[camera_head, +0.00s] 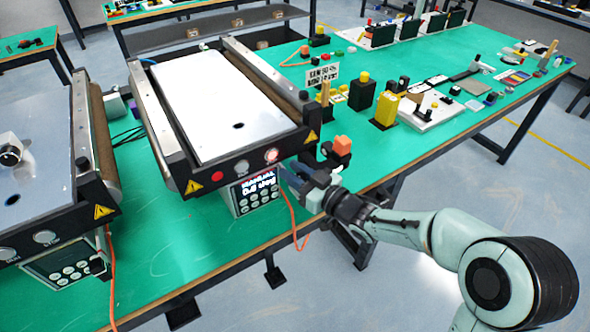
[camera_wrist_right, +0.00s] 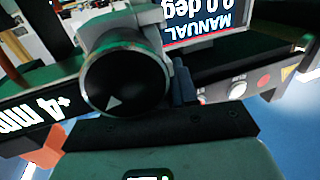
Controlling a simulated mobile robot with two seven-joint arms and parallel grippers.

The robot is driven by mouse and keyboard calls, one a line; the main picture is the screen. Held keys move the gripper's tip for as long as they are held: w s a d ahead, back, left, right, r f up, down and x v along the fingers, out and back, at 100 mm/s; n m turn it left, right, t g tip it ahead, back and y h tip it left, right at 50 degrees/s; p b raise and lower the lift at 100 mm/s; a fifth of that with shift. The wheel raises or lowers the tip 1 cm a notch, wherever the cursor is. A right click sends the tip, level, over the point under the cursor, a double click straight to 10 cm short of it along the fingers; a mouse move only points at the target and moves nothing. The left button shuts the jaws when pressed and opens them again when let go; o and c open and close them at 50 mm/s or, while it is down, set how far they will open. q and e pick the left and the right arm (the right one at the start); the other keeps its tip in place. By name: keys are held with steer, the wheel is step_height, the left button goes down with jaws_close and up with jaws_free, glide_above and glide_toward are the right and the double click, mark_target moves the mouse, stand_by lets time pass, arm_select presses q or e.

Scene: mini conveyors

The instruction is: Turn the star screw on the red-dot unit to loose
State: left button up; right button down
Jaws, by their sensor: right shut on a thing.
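The red-dot unit (camera_head: 228,100) is the middle mini conveyor with a white belt; its red dot (camera_head: 217,176) is on the front rail. My right gripper (camera_head: 297,178) is at the unit's front right corner, beside its control panel (camera_head: 255,192). In the right wrist view a round black knob (camera_wrist_right: 125,85) with a white triangle and a silver rim sits close in front of my gripper. My right gripper is shut on this knob; the contact is mostly hidden. I cannot make out star lobes on it. My left gripper is not in view.
Another conveyor (camera_head: 35,150) stands at the left. An orange block on a black post (camera_head: 342,146) is just right of my right gripper. Yellow and black blocks (camera_head: 385,108) stand behind. An orange cable (camera_head: 296,222) hangs at the table's front edge.

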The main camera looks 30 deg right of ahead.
steer(key=shift+r, duration=0.2)
steer(key=c, duration=1.1)
jaws_free()
steer(key=shift+c, duration=0.2)
steer(key=shift+s, duration=0.1)
steer(key=p+v, duration=0.1)
steer(key=v, duration=1.2)
steer(key=shift+s, duration=0.1)
